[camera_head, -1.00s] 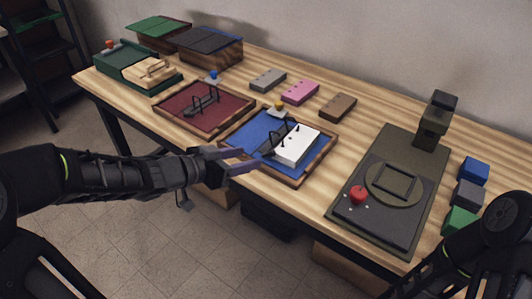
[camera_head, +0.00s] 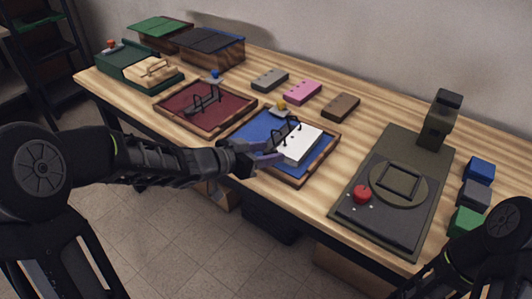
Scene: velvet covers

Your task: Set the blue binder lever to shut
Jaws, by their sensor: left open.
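The blue binder (camera_head: 250,129) lies in a wooden-edged tray at the middle of the table. A stack of white paper (camera_head: 302,146) sits on its right part, beside dark upright rings (camera_head: 284,131). Its lever has a yellow-orange knob (camera_head: 281,105) at the binder's back edge; whether the rings are closed is too small to tell. My left gripper (camera_head: 274,155) is open and empty, over the binder's front left part, and its fingers hide some of the blue surface. My right arm shows at the lower right, but its fingertips are not clearly in view.
A red binder (camera_head: 190,108) with a blue knob (camera_head: 215,74) lies to the left. Grey (camera_head: 270,79), pink (camera_head: 303,92) and brown (camera_head: 341,106) blocks lie behind. A dark green device (camera_head: 385,220) with a red knob stands to the right, with small blocks beyond it.

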